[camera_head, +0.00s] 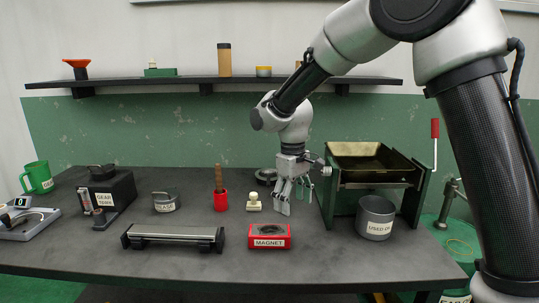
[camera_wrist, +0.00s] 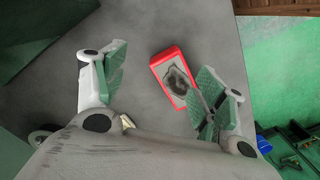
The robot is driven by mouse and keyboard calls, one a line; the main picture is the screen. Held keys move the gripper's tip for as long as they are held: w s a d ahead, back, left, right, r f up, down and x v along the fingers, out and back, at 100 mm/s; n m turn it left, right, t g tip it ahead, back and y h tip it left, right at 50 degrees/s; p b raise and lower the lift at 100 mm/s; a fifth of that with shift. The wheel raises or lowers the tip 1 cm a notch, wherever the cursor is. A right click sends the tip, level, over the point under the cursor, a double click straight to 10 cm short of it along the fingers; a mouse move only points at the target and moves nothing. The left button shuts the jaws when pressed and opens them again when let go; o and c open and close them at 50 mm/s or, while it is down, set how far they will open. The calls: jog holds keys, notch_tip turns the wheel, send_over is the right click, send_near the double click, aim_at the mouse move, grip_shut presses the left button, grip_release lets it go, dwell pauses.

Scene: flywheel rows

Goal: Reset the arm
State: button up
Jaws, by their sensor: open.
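My gripper (camera_head: 284,196) hangs from my arm above the workbench (camera_head: 200,258), pointing down, in the head view. It is behind the red magnet box and to the left of the brass-coloured tray on its stand. In the wrist view my gripper (camera_wrist: 155,90) has its two green-padded fingers spread wide, with nothing between them but bare grey bench and part of the red magnet box (camera_wrist: 174,78). The same magnet box (camera_head: 269,237) sits near the bench's front edge in the head view. The gripper appears apart from it.
A brass-coloured tray (camera_head: 372,161) on a green stand and a grey metal pot (camera_head: 375,217) stand to the right. A red cup with a brush (camera_head: 221,200), a small pale piece (camera_head: 254,202) and a black roller bar (camera_head: 173,237) are left. A shelf (camera_head: 130,83) runs behind.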

jog(key=s+d+r+m+t, duration=0.1)
jog(key=s+d+r+m, duration=0.2)
jog(key=s+d, duration=0.5)
jog(key=s+d+r+m+t, duration=0.2)
jog(key=s+d+r, duration=0.3)
jog(key=s+d, duration=0.3)
jog(key=s+d+r+m+t, duration=0.2)
jog(key=s+d, duration=0.6)
jog(key=d, duration=0.6)
notch_tip(320, 180, up, 3)
jog(key=shift+s+f+m, duration=0.2)
jog(key=shift+s+m, duration=0.15)
jog(key=shift+m, duration=0.55)
jog(key=shift+o, duration=0.4)
jog(key=shift+a, duration=0.1)
